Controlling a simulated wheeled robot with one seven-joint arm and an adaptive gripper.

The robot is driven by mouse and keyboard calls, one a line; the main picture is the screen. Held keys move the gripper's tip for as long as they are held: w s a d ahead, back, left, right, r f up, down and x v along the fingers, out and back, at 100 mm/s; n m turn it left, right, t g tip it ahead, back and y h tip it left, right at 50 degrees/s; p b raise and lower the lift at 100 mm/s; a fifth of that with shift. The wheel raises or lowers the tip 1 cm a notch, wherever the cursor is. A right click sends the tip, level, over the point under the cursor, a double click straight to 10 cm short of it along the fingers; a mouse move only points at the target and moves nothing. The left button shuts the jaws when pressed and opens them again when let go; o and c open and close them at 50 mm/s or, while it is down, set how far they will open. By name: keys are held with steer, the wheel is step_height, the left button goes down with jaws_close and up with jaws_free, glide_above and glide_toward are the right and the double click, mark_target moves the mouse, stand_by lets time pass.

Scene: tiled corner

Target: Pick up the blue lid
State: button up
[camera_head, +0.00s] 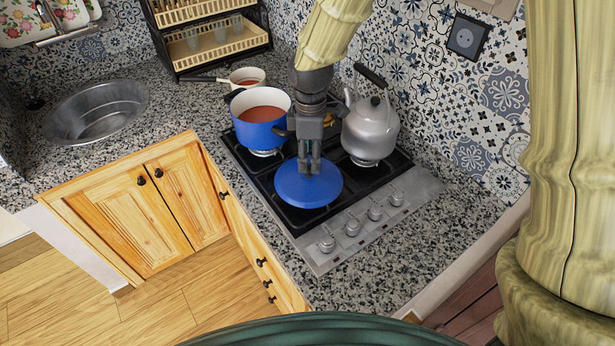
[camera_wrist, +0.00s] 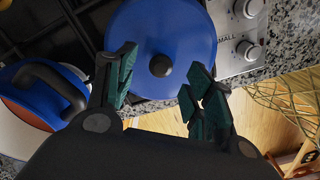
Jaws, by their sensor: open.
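The blue lid (camera_head: 306,187) lies on the front part of the stove, below my gripper (camera_head: 309,170). In the wrist view the blue lid (camera_wrist: 190,35) shows its round dark knob (camera_wrist: 160,65), which sits ahead of and between the spread fingers of my gripper (camera_wrist: 158,88). The fingers are apart and nothing is held between them. I cannot tell the exact height of the fingertips over the knob. In the head view my gripper hides the knob.
A blue pot (camera_head: 262,115) with reddish content stands behind the lid at left. A grey kettle (camera_head: 371,130) stands at back right. The stove (camera_head: 330,228) has several knobs along its front. A small white pan (camera_head: 246,77) and a drying rack (camera_head: 212,44) are farther back.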

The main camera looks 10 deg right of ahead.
mark_target(309, 167)
steer(key=shift+s, duration=0.3)
steer(key=shift+f+p, duration=0.35)
steer(key=shift+p, duration=0.1)
steer(key=f, duration=0.1)
steer(key=f+p, duration=0.1)
steer(key=f, duration=0.1)
steer(key=shift+w+a, duration=0.15)
steer(key=shift+w, duration=0.25)
steer(key=shift+s+f, duration=0.2)
steer(key=shift+f, duration=0.35)
steer(key=shift+w, duration=0.1)
jaws_close()
